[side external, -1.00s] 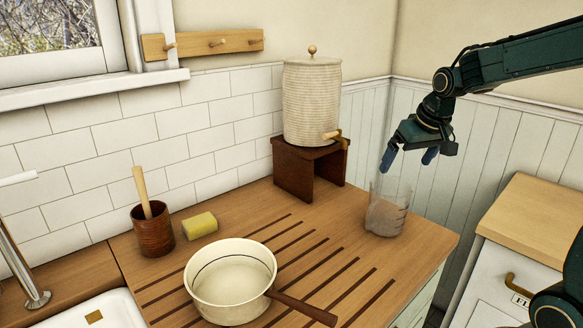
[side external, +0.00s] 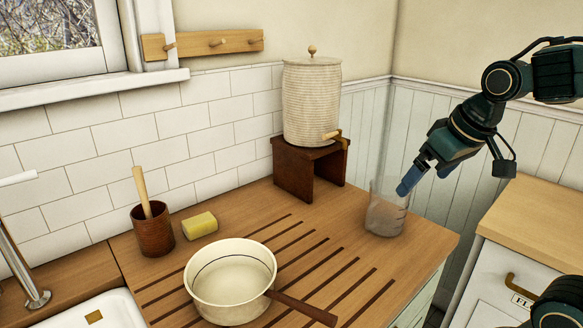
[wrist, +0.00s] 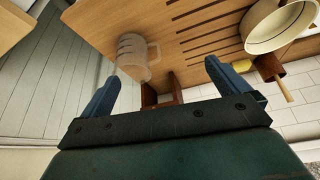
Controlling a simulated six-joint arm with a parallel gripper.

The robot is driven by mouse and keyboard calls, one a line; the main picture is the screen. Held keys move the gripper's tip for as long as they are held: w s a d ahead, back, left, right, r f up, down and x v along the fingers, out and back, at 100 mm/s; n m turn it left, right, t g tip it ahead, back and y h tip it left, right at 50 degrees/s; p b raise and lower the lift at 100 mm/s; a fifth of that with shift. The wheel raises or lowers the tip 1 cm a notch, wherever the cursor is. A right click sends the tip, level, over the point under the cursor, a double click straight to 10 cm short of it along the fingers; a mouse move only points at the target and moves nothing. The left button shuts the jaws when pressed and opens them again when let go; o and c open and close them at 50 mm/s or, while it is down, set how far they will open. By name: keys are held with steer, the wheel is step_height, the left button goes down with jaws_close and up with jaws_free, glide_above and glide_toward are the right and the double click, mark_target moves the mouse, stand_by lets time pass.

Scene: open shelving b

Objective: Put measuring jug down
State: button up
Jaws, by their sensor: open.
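The clear measuring jug (side external: 386,212) stands upright on the wooden counter, near its right corner, with something pale in its lower part. In the wrist view the jug (wrist: 134,54) lies beyond the fingertips, nearer the left finger, with its handle on its right side. My gripper (side external: 408,186) is at the upper right of the jug, tilted down toward it. In the wrist view my gripper (wrist: 162,75) is open, with nothing between its blue fingers. From the side view I cannot tell whether a fingertip touches the jug's rim.
A ribbed water dispenser (side external: 311,103) stands on a dark wooden stand (side external: 292,174) behind the jug. A cream saucepan (side external: 230,281), a yellow sponge (side external: 200,226) and a brown pot (side external: 152,232) are farther left. A separate cabinet (side external: 545,220) stands right, across a gap.

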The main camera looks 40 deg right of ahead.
steer(key=s+a+f+n+y, duration=0.1)
steer(key=s+a+n, duration=0.1)
steer(key=s+a, duration=0.3)
steer(key=s, duration=0.3)
steer(key=shift+s+f, duration=0.15)
steer(key=shift+s, duration=0.2)
steer(key=c, duration=1.7)
steer(key=shift+d, duration=0.1)
